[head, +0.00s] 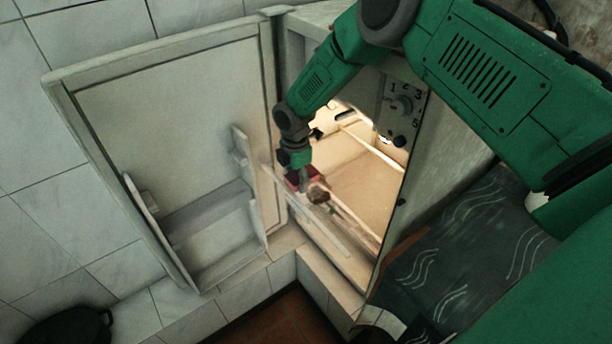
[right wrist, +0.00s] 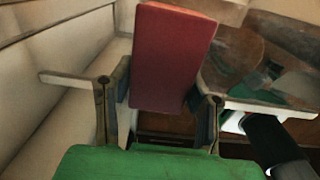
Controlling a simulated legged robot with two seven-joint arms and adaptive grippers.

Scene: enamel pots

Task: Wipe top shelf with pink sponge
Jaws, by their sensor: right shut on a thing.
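The pink sponge (right wrist: 172,55) looks like a dark pinkish-red block in the right wrist view. My right gripper (right wrist: 160,98) is shut on it, one finger on each side. In the head view, my right gripper (head: 298,172) reaches into the lit, open fridge, and a small part of the sponge (head: 309,174) shows beside it. Pale shelf edges (head: 352,212) cross the fridge opening close to the gripper. I cannot tell whether the sponge touches the top shelf. My left gripper is not in view.
The fridge door (head: 165,110) stands wide open on the left, with door racks (head: 215,235) low on its inside. A small brownish round thing (head: 319,196) sits by the gripper. The fridge side panel with a dial (head: 400,104) bounds the opening on the right.

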